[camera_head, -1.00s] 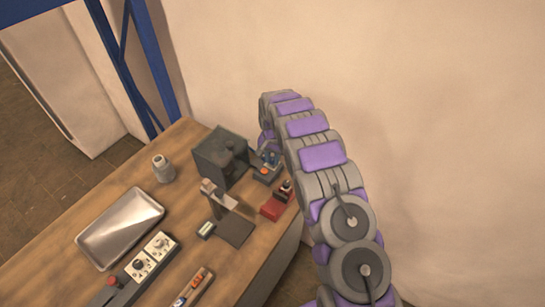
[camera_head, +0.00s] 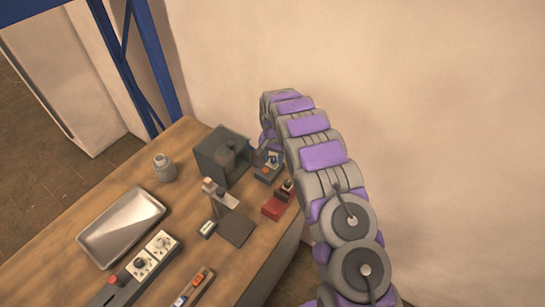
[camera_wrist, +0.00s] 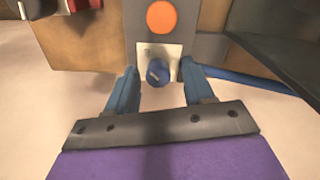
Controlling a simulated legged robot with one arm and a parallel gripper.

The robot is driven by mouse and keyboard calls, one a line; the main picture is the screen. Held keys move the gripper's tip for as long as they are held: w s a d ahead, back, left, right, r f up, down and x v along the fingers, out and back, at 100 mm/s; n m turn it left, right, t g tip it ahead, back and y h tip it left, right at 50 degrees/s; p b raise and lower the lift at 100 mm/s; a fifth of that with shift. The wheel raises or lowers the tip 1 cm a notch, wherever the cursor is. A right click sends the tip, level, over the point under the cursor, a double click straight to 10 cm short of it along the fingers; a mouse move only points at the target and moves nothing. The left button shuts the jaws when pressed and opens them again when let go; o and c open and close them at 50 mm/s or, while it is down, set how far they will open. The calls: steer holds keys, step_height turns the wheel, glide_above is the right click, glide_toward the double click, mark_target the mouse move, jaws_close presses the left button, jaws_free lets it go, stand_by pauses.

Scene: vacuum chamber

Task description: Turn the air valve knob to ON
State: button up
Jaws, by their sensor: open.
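The air valve knob (camera_wrist: 157,72) is a small blue knob on a pale plate (camera_wrist: 146,52) on the front of a dark box (camera_wrist: 196,47). My gripper (camera_wrist: 158,68) is open, with one blue finger on each side of the knob. The fingertips look close to it, but I cannot tell whether they touch. The knob carries a pale mark; its ON or OFF setting is not readable. In the head view the valve box (camera_head: 266,174) is at the table's far right, partly hidden by my gripper and arm.
An orange button (camera_wrist: 161,17) is beyond the knob. A blue hose (camera_wrist: 245,77) runs right from the box. A dark open chamber (camera_head: 210,155) stands left of the valve box, a red block (camera_head: 276,207) in front. A metal tray (camera_head: 122,228) lies left.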

mark_target(274, 157)
step_height(274, 157, up, 17)
steer(key=p, duration=0.1)
steer(key=shift+a+p, duration=0.15)
steer(key=shift+p, duration=0.15)
steer(key=shift+r, duration=0.1)
stand_by(0.4)
steer(key=s+d+r+b, duration=0.1)
steer(key=s+d+r, duration=0.3)
steer(key=s, duration=0.3)
steer(key=s+d+r+n, duration=0.1)
steer(key=s+d+r, duration=0.25)
steer(key=s, duration=0.35)
steer(key=s+d+r+b, duration=0.1)
steer(key=s+d+r, duration=0.2)
steer(key=s+r, duration=0.3)
steer(key=s+d+f+n+g, duration=0.1)
steer(key=s+f, duration=0.1)
steer(key=s, duration=1.3)
steer(key=s+d+f+n, duration=0.1)
steer(key=s+d+f, duration=0.1)
steer(key=s, duration=1.4)
steer(key=shift+d+f+n+g+b, duration=0.2)
steer(key=shift+d+n+g+b, duration=0.1)
steer(key=shift+n+g+b, duration=0.15)
